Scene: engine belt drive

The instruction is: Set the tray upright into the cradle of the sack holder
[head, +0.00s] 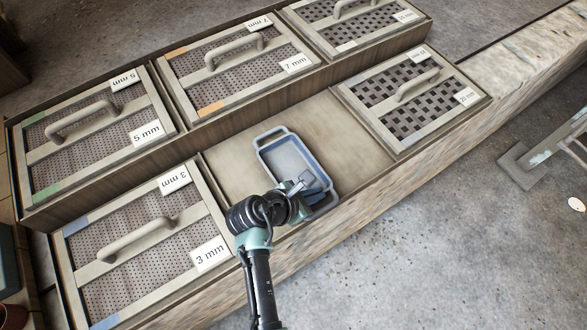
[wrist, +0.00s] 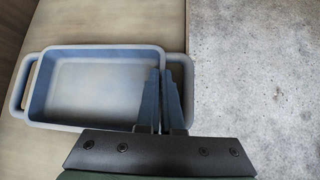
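The tray (head: 278,158) is a shallow blue-grey pan with a loop handle at each end. It lies flat in the open bay between the framed screens. It also shows in the wrist view (wrist: 100,88), empty inside. My gripper (head: 306,184) is at the tray's near right end. In the wrist view my gripper (wrist: 165,80) has one finger inside the tray and one outside, close together with the end wall between them. The exact contact is small to see. I cannot identify the sack holder or its cradle in either view.
Screen frames with handles surround the bay: 3 mm (head: 150,245) on the left, another (head: 410,95) on the right, and more in the row behind. A stone ledge (head: 460,130) runs along the front. A metal foot (head: 535,150) stands on the open concrete floor (head: 450,250).

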